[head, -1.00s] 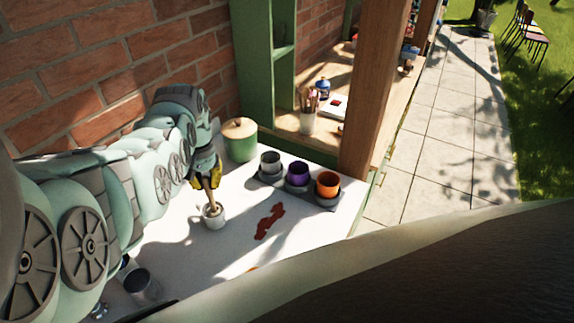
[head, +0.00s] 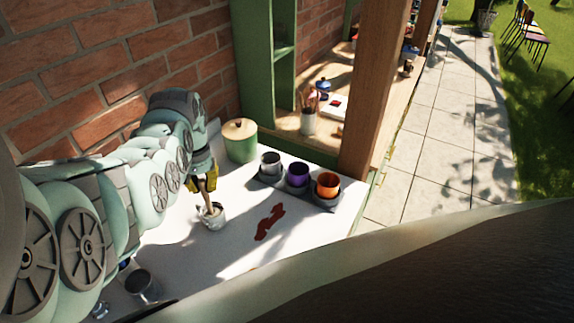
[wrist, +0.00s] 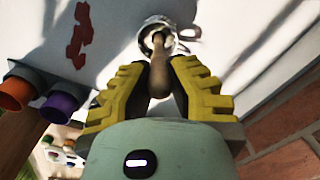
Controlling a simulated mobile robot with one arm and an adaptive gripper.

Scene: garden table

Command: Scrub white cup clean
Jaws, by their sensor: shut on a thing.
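The white cup (head: 213,220) stands on the white table under my gripper. In the wrist view the cup (wrist: 151,25) is at the top, with its handle to the right. My gripper (head: 206,186) has yellow fingers shut on the wooden handle of a brush (head: 208,201). In the wrist view the gripper (wrist: 160,80) grips this brush handle (wrist: 160,72), and the brush's far end reaches into the cup. The brush head is mostly hidden inside the cup.
A green canister (head: 240,142) stands behind. A red stain (head: 268,222) marks the table (head: 240,248). A dark grey cup (head: 140,283) is at front left.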

